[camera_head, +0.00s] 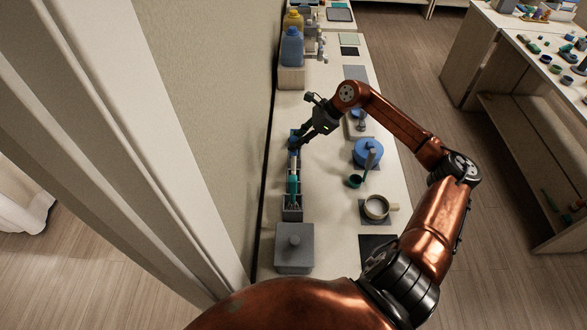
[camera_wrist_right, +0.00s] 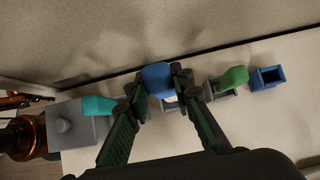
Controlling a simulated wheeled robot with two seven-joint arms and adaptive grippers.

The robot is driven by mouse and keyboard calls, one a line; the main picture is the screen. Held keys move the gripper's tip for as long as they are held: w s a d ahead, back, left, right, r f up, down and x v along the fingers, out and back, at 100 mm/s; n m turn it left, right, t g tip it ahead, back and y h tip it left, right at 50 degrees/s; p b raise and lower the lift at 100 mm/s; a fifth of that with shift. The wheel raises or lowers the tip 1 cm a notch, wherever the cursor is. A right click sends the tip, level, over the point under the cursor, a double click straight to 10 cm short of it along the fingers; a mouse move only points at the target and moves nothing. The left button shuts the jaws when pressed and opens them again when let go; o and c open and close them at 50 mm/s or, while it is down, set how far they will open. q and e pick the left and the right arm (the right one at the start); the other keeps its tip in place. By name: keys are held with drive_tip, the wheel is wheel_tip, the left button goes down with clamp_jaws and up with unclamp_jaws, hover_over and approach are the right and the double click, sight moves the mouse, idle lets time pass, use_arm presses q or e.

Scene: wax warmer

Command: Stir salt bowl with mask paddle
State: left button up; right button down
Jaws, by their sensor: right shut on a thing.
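My right gripper (camera_head: 303,140) is at the row of tool holders along the wall, and its fingers are closed on a blue handle (camera_wrist_right: 157,77), as the right wrist view shows. Whether this handle belongs to the mask paddle I cannot tell, as its lower part is hidden. A pale round bowl with a side handle (camera_head: 376,207), a small dark teal cup (camera_head: 355,181) and a blue round pot with a grey upright tool (camera_head: 368,152) stand on the counter. Which one is the salt bowl I cannot tell. My left gripper is not in view.
A teal handle (camera_wrist_right: 98,105) and a green handle (camera_wrist_right: 235,77) stand in holders either side of the grip. An open blue box (camera_wrist_right: 268,78) is near the green one. A grey lidded box (camera_head: 294,248) sits nearer me; blue and yellow bottles stand at the far end.

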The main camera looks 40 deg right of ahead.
drive_tip(key=shift+b, duration=0.3)
drive_tip(key=shift+r, duration=0.2)
drive_tip(key=shift+r+p, duration=0.55)
drive_tip(key=shift+r, duration=1.15)
drive_tip(key=shift+r+p, duration=0.55)
drive_tip(key=shift+r, duration=1.1)
drive_tip(key=shift+f, duration=0.1)
